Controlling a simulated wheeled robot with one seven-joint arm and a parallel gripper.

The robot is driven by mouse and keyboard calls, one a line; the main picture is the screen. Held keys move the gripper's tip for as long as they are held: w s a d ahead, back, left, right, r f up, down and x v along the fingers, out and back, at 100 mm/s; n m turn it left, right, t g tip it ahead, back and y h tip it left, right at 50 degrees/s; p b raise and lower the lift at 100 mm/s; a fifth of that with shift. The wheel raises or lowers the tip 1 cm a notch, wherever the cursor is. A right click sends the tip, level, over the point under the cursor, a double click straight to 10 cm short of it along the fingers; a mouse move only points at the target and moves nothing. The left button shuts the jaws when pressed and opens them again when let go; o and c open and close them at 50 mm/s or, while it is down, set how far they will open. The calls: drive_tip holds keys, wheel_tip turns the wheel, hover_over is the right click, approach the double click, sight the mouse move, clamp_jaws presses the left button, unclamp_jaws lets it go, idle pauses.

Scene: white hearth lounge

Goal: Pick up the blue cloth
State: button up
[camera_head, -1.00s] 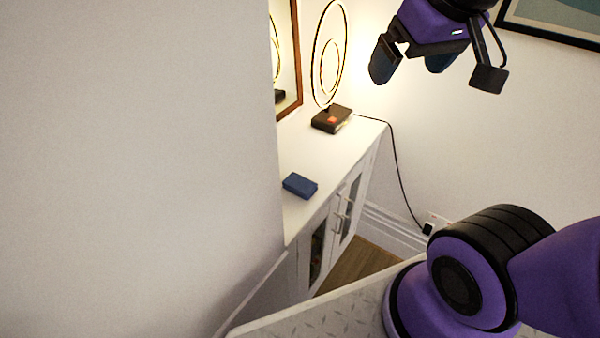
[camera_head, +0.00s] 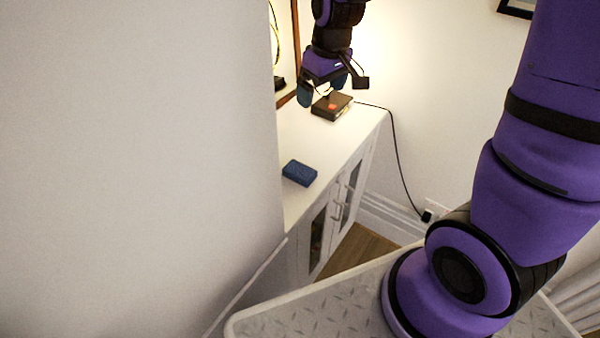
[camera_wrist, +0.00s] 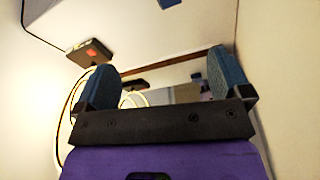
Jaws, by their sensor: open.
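The blue cloth (camera_head: 299,173) is a small folded block lying on the near part of the white cabinet top (camera_head: 318,150) in the head view. A blue patch at the top edge of the wrist view (camera_wrist: 168,3) looks like the same cloth, mostly cut off. My gripper (camera_head: 322,94) is above the far part of the cabinet, beyond and higher than the cloth. Its two blue fingers stand apart with nothing between them in the wrist view (camera_wrist: 163,62).
A lamp base (camera_head: 332,106) with a red mark stands at the cabinet's far end, behind my gripper. Its black cord (camera_head: 394,150) runs down to a wall socket. A wood-framed mirror (camera_head: 286,50) hangs on the left. A white wall (camera_head: 140,160) fills the left side, close to the cloth.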

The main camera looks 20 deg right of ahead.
drive_tip(key=w+a+f+n+g, duration=0.1)
drive_tip(key=w+f, duration=0.2)
drive_tip(key=f, duration=0.5)
drive_tip(key=n+g, duration=0.1)
hover_over(300, 169)
wheel_tip(300, 169, down, 11)
drive_tip(key=shift+h, duration=0.3)
drive_tip(key=f, duration=0.5)
drive_tip(key=shift+s+d+f, duration=0.2)
drive_tip(key=shift+s+f, duration=0.05)
drive_tip(key=shift+f, duration=0.1)
drive_tip(key=shift+w+a+f, duration=0.1)
drive_tip(key=shift+w+f, duration=0.05)
drive_tip(key=shift+f, duration=1.15)
drive_tip(key=shift+w+a+f, duration=0.1)
drive_tip(key=shift+f, duration=1.2)
drive_tip(key=c, duration=1)
